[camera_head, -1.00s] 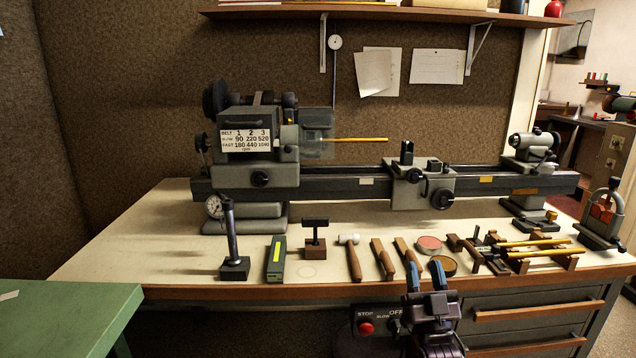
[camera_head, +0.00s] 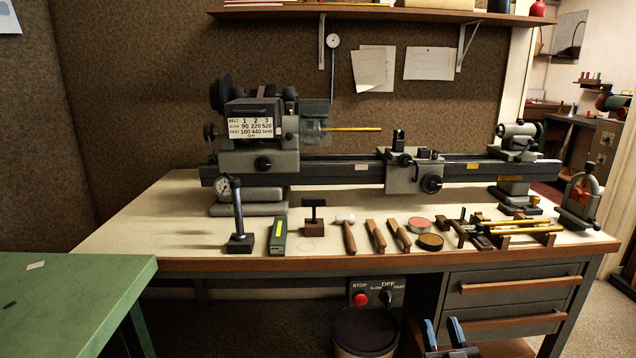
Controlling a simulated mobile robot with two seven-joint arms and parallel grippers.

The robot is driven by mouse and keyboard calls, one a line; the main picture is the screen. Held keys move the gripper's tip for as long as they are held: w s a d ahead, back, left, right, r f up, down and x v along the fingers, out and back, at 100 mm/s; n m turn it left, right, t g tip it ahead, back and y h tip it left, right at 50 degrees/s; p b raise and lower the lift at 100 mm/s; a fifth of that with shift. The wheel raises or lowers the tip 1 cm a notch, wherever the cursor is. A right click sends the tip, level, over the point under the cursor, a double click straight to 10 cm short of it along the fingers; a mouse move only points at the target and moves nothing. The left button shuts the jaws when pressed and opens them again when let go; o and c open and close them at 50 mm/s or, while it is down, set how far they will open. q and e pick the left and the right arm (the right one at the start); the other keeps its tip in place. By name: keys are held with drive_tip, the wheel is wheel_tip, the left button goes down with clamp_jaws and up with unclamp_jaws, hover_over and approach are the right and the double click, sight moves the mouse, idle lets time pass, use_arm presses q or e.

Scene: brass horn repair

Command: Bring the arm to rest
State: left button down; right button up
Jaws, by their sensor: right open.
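My right gripper (camera_head: 443,333) shows at the bottom edge, right of centre, in the head view. Its two blue-tipped fingers stand apart with nothing between them, so it is open and empty. It is below and in front of the bench's front edge, clear of the bench top and the tools. Most of its body and my right arm are cut off by the bottom of the picture. My left gripper does not show.
The bench (camera_head: 140,213) carries a grey lathe (camera_head: 262,160) with a brass rod. Hammer (camera_head: 348,236), files, tins and a dial stand (camera_head: 238,240) lie along its front. Drawers (camera_head: 512,290) and a switch panel (camera_head: 377,294) are below. A green table (camera_head: 70,285) stands at left.

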drive_tip(key=s+d+f+n+g+b, duration=0.1)
drive_tip(key=s+d+f+g+b, duration=0.3)
drive_tip(key=s+f, duration=0.75)
drive_tip(key=s+a+f+g+b, duration=0.1)
drive_tip(key=s+f+g+b, duration=0.1)
drive_tip(key=s+f+g, duration=0.65)
use_arm(q)
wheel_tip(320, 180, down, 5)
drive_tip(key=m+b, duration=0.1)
drive_tip(key=b, duration=0.1)
use_arm(e)
drive_tip(key=s+f, duration=0.4)
drive_tip(key=s, duration=0.9)
use_arm(q)
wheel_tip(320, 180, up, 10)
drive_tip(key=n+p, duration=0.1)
drive_tip(key=p, duration=1.4)
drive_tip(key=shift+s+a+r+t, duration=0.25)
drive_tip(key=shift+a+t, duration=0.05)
use_arm(e)
wheel_tip(320, 180, up, 10)
drive_tip(key=s+d+m+h, duration=0.1)
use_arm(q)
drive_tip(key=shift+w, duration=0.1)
use_arm(e)
drive_tip(key=shift+o, duration=0.2)
drive_tip(key=shift+d, duration=0.15)
